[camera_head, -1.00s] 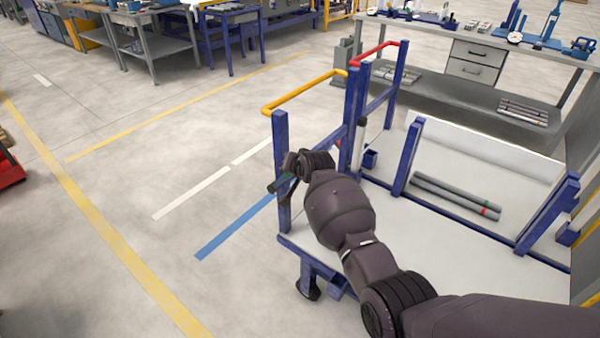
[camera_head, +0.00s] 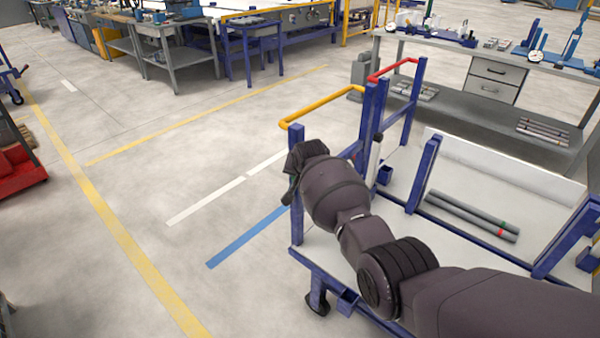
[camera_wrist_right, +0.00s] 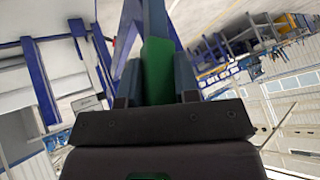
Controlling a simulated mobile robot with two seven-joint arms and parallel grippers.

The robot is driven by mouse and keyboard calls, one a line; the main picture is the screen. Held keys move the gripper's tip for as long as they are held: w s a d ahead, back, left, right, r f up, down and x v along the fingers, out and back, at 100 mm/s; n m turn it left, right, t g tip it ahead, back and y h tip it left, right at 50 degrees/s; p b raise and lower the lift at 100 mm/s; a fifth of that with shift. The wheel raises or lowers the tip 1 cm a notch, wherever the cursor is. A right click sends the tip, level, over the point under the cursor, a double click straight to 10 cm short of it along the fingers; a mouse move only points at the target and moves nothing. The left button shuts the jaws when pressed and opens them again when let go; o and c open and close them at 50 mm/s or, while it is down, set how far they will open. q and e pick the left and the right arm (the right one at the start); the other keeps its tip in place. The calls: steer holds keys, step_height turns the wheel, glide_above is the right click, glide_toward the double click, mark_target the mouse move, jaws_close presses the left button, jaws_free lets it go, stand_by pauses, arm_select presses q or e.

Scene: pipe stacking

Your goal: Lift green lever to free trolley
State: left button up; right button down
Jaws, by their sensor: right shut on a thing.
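The green lever (camera_wrist_right: 157,72) is between the two fingers of my right gripper (camera_wrist_right: 158,60) in the right wrist view. The gripper is shut on it. In the head view my right arm reaches in from the lower right to the near left post of the trolley (camera_head: 297,150). The wrist hides the fingers and nearly all of the lever there. The trolley has a blue frame, a yellow handle (camera_head: 322,107) and a red handle (camera_head: 392,69). My left gripper is not in view.
Two grey pipes (camera_head: 470,217) lie on the trolley's white deck. A grey workbench (camera_head: 480,104) with tools stands behind it. Several benches are at the upper left, and a red object (camera_head: 20,168) is at the left edge. The floor left of the trolley is clear.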

steer(key=c, duration=1)
jaws_free()
steer(key=shift+o, duration=0.7)
arm_select(q)
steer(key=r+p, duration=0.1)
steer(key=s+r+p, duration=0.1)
steer(key=p, duration=0.1)
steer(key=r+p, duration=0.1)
steer(key=p, duration=0.1)
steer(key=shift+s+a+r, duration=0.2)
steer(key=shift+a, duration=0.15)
arm_select(e)
steer(key=v, duration=1)
steer(key=shift+s+r, duration=0.25)
steer(key=shift+s, duration=0.1)
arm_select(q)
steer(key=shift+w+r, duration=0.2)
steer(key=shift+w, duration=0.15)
